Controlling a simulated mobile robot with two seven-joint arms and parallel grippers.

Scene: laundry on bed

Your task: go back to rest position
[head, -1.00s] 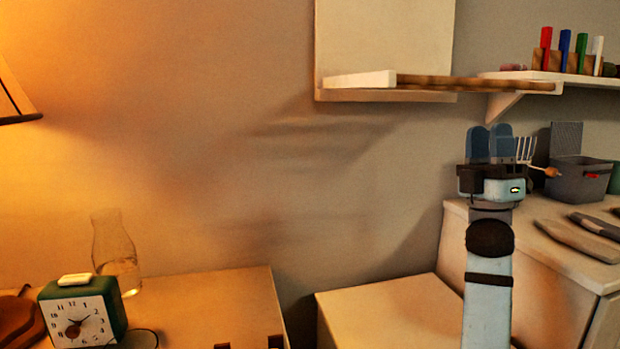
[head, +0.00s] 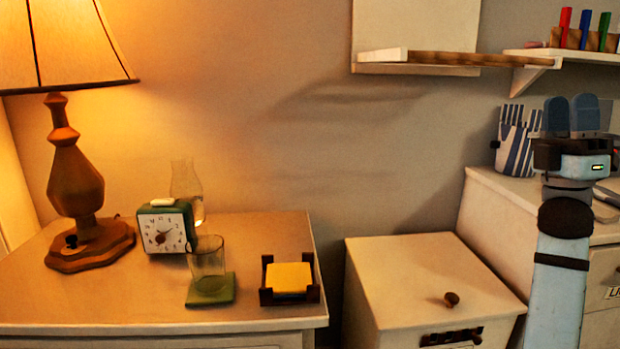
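My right gripper (head: 571,117) shows at the right of the head view, raised on its light blue arm with the fingers pointing up. Its two dark blue finger pads stand close side by side; whether they touch is hard to tell. I see nothing held between them. It appears in front of the white cabinet (head: 484,205) and the striped container (head: 516,142). My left gripper is not in view.
A wooden nightstand (head: 130,300) at left bears a lit lamp (head: 75,185), a clock (head: 166,228), a carafe (head: 186,190), a glass (head: 206,262) on a green coaster (head: 222,296) and a yellow-topped holder (head: 289,278). A low cabinet (head: 415,270) stands beside it. A wall shelf (head: 440,58) hangs above.

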